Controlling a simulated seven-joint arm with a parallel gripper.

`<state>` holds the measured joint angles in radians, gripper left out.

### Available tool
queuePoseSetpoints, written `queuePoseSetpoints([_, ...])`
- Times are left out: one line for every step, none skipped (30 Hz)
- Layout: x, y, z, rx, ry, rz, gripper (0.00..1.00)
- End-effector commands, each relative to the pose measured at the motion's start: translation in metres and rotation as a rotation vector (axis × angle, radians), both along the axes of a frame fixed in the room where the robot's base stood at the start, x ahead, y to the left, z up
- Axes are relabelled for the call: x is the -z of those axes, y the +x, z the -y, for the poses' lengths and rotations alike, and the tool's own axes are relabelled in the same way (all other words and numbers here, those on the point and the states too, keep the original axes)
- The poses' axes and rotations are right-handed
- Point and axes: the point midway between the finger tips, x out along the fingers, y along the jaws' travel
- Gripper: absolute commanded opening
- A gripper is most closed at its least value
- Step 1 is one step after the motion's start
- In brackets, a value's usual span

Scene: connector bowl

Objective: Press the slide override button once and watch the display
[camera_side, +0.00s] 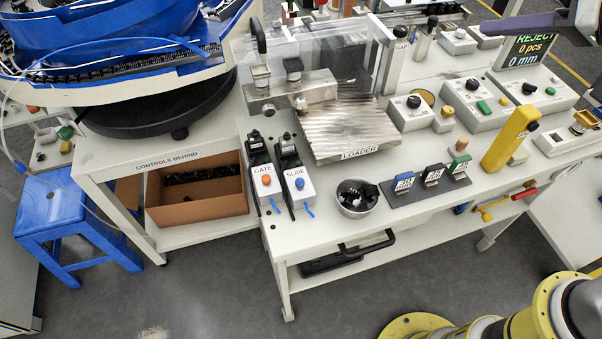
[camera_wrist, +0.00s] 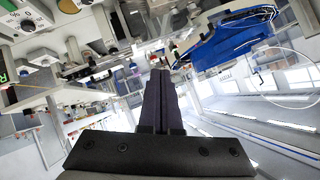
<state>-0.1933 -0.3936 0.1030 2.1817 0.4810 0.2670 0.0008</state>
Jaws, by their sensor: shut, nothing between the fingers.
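The slide override button is the blue button (camera_side: 299,184) on the white box labelled SLIDE (camera_side: 295,174), at the front left of the bench. The GATE box (camera_side: 266,183) with an orange button stands just left of it.
A metal bowl of black parts (camera_side: 357,197) stands right of the SLIDE box. Three labelled blocks, blue, black and green, stand beside it. The ridged loader plate (camera_side: 350,130) lies behind. A yellow upright block (camera_side: 510,138) stands at the right. A brown carton (camera_side: 197,212) sits below left.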

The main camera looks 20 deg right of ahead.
Motion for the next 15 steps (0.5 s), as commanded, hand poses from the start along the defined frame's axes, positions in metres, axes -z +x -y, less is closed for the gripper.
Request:
queuePoseSetpoints([0.004, 0.018, -0.016, -0.005, 0.029, -0.005, 0.00])
queuePoseSetpoints([0.006, 0.027, -0.024, -0.003, 0.047, -0.004, 0.00])
queuePoseSetpoints([0.009, 0.039, -0.036, -0.001, 0.070, -0.005, 0.00])
queuePoseSetpoints([0.013, 0.048, -0.045, 0.001, 0.086, -0.008, 0.00])
queuePoseSetpoints([0.017, 0.056, -0.054, 0.002, 0.099, -0.012, 0.00])
queuePoseSetpoints([0.024, 0.066, -0.067, 0.005, 0.117, -0.018, 0.00])
queuePoseSetpoints([0.030, 0.073, -0.076, 0.006, 0.127, -0.025, 0.00])
queuePoseSetpoints([0.036, 0.079, -0.087, 0.007, 0.137, -0.031, 0.00])
queuePoseSetpoints([0.046, 0.087, -0.100, 0.008, 0.148, -0.042, 0.00])
queuePoseSetpoints([0.053, 0.091, -0.110, 0.008, 0.153, -0.052, 0.00])
queuePoseSetpoints([0.061, 0.095, -0.120, 0.009, 0.160, -0.061, 0.00])
queuePoseSetpoints([0.072, 0.100, -0.134, 0.007, 0.164, -0.074, 0.00])
queuePoseSetpoints([0.081, 0.102, -0.144, 0.004, 0.165, -0.086, 0.00])
queuePoseSetpoints([0.090, 0.104, -0.153, 0.003, 0.166, -0.097, 0.00])
queuePoseSetpoints([0.103, 0.104, -0.166, -0.002, 0.165, -0.114, 0.00])
